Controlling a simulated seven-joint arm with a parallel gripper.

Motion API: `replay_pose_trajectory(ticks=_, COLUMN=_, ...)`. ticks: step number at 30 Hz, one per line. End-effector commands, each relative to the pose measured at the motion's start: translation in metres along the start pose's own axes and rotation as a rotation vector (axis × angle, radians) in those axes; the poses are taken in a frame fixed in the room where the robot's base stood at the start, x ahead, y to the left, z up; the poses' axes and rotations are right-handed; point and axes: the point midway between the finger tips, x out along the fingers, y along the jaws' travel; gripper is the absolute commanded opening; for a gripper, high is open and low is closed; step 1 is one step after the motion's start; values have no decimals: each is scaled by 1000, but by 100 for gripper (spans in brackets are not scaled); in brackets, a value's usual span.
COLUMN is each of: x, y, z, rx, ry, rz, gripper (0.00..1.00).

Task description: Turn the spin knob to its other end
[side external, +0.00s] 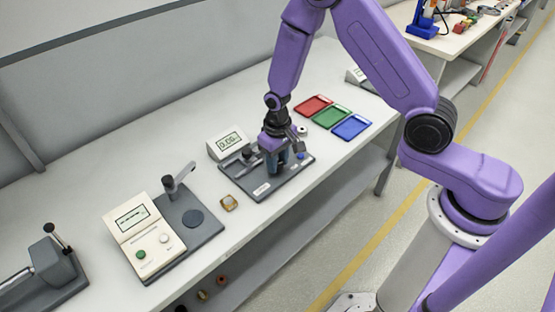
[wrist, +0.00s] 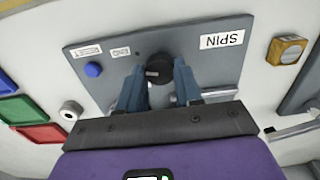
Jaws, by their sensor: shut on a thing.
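The spin knob (wrist: 158,70) is a dark round knob on a grey plate (wrist: 220,62) with a white SPIN label (wrist: 227,40). In the wrist view my gripper (wrist: 160,80) has its two blue-grey fingers on either side of the knob, shut on it. A small pale mark shows on the knob's face. In the side view my gripper (side external: 274,165) points down over the grey plate (side external: 262,189), and its fingers hide the knob there. A blue button (wrist: 93,69) sits on the same plate, left of the knob in the wrist view.
A small display box (side external: 228,143) stands behind the plate. Red (side external: 313,105), green (side external: 332,117) and blue (side external: 352,127) trays lie to the right. A gold-brown block (side external: 229,202) lies left of the plate, near a cream console (side external: 142,231). Bare bench lies along the back.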

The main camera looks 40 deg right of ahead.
Motion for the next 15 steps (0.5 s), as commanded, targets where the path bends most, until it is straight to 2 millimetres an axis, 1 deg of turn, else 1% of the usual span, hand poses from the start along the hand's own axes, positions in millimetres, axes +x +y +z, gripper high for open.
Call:
replay_pose_trajectory(ticks=6, x=-1, y=0, z=-1, rx=154, ry=2, rz=-1, gripper=4)
replay_pose_trajectory(ticks=15, x=-1, y=0, z=-1, rx=277, ry=2, rz=-1, gripper=4)
